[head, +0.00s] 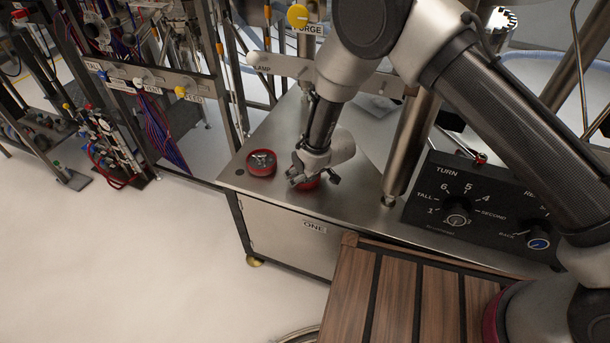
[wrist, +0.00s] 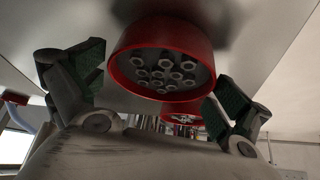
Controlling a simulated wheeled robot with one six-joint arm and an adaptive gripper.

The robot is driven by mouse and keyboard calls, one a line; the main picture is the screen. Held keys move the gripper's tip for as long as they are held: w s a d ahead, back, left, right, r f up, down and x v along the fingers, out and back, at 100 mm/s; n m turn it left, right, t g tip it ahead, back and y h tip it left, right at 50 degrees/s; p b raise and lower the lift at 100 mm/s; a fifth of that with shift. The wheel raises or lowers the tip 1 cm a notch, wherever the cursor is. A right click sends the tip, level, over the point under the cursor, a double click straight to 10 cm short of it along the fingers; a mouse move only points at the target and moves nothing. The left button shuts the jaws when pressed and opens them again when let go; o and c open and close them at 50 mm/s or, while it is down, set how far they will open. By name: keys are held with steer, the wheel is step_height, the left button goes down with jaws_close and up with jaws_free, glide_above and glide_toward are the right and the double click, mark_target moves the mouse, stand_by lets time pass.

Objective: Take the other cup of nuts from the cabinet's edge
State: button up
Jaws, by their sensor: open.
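A red cup (head: 309,185) stands on the metal cabinet top (head: 350,212) near its front edge, mostly hidden by my gripper in the head view. In the wrist view this red cup (wrist: 118,62) holds several hex nuts (wrist: 165,72). My gripper (head: 313,180) is over it, fingers apart. In the wrist view my gripper (wrist: 158,75) has one green-padded finger on either side of the cup, with gaps. A second red cup (head: 262,163) stands to the left near the cabinet's corner, with metal pieces in it. A red cup (wrist: 185,107) also shows farther off in the wrist view.
A black control panel (head: 475,205) with knobs stands right of the cups. A metal post (head: 408,150) rises between. A slatted wooden surface (head: 395,295) lies in front of the cabinet. Racks with cables (head: 160,130) stand at left. The pale floor at left is clear.

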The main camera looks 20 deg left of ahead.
steer(key=shift+w+a+f, duration=0.1)
steer(key=shift+a+f, duration=0.05)
steer(key=shift+f, duration=0.1)
steer(key=c, duration=1)
steer(key=shift+r, duration=0.1)
